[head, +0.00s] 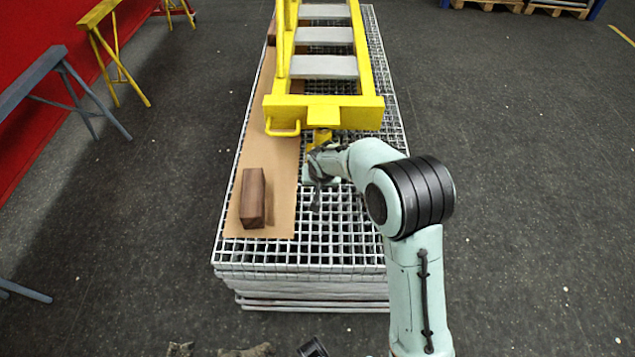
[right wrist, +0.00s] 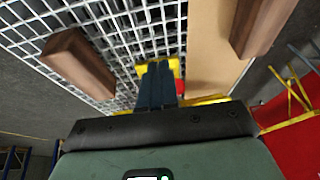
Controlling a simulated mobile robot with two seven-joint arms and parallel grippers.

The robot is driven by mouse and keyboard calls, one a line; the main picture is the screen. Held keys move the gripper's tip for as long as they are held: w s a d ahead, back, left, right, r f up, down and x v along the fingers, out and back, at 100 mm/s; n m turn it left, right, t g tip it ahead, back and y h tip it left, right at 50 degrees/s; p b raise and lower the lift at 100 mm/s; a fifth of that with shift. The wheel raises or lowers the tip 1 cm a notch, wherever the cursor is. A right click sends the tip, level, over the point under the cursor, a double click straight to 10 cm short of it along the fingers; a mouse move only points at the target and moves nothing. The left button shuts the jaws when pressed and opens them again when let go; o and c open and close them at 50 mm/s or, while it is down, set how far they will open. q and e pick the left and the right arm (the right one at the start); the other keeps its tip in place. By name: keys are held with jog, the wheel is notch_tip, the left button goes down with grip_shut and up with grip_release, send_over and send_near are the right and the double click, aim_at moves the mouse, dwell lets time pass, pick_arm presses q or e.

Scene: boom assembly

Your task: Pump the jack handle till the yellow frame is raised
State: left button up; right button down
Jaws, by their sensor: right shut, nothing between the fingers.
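The yellow frame (head: 323,112) lies along the grating stack, its near crossbar toward me. A yellow upright part (head: 322,137), perhaps of the jack, shows just under that crossbar. My right gripper is low over the grating in front of the crossbar, mostly hidden by its own wrist in the head view. In the right wrist view my right gripper (right wrist: 157,70) is shut and empty, with its dark fingers together. A yellow piece (right wrist: 172,65) with a red patch (right wrist: 179,87) sits right behind the fingertips; I cannot tell whether they touch. I cannot make out the jack handle clearly. My left gripper is out of view.
A brown wood block (head: 253,198) rests on a cardboard sheet (head: 275,150) on the grating (head: 300,258). Another wood block (right wrist: 78,62) shows in the right wrist view. Grey and yellow trestles (head: 70,85) stand at left.

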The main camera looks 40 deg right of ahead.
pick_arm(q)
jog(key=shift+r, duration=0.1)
pick_arm(e)
jog(key=shift+s+a+r, duration=0.4)
jog(key=shift+s+r, duration=0.2)
jog(key=shift+r, duration=0.25)
